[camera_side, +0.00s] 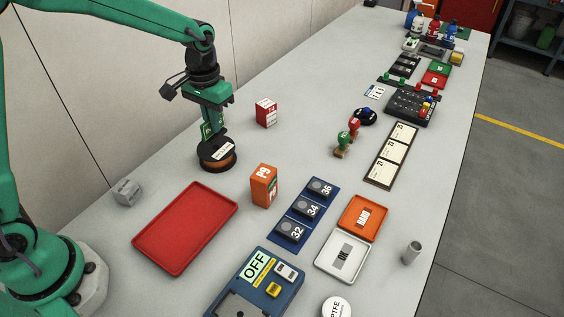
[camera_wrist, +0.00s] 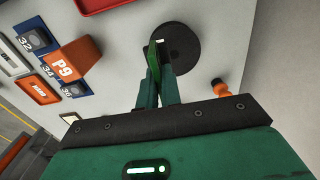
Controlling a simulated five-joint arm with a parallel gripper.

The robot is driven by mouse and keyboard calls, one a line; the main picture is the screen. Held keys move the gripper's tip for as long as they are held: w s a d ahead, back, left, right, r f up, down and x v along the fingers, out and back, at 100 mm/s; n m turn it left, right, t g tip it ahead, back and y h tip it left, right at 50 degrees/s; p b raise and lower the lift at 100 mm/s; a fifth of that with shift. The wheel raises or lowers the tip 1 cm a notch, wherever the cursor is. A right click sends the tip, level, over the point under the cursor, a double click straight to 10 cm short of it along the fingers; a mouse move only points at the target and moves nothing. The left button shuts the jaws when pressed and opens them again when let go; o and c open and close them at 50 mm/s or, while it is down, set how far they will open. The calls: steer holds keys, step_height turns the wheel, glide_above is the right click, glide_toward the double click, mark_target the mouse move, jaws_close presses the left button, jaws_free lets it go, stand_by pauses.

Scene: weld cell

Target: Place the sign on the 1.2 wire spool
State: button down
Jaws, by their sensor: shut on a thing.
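My gripper (camera_side: 208,122) points down and is shut on a small green sign (camera_side: 207,131) with pale markings. The sign also shows edge-on between the fingers in the wrist view (camera_wrist: 153,56). Directly below it stands a wire spool (camera_side: 217,160) with dark flanges, copper-coloured wire and a white label that is too small to read surely. In the wrist view the spool's dark round top (camera_wrist: 183,48) lies just beyond the fingertips. The sign's lower edge is at or just above the spool top; I cannot tell whether they touch.
A red tray (camera_side: 185,228), a grey block (camera_side: 126,192), an orange P9 box (camera_side: 264,186) and a red-white box (camera_side: 265,112) stand around the spool. A blue rack (camera_side: 288,238) holds numbered blocks. The table right around the spool is clear. A wall runs behind.

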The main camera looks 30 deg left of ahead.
steer(key=shift+w+a+f, duration=0.4)
steer(key=shift+a, duration=0.2)
steer(key=shift+w+a+f, duration=0.4)
steer(key=shift+a, duration=0.15)
steer(key=shift+f, duration=0.1)
steer(key=shift+f, duration=1.9)
steer(key=shift+f, duration=0.1)
steer(key=c, duration=1.6)
jaws_free()
step_height(320, 180, up, 12)
steer(key=shift+r, duration=0.15)
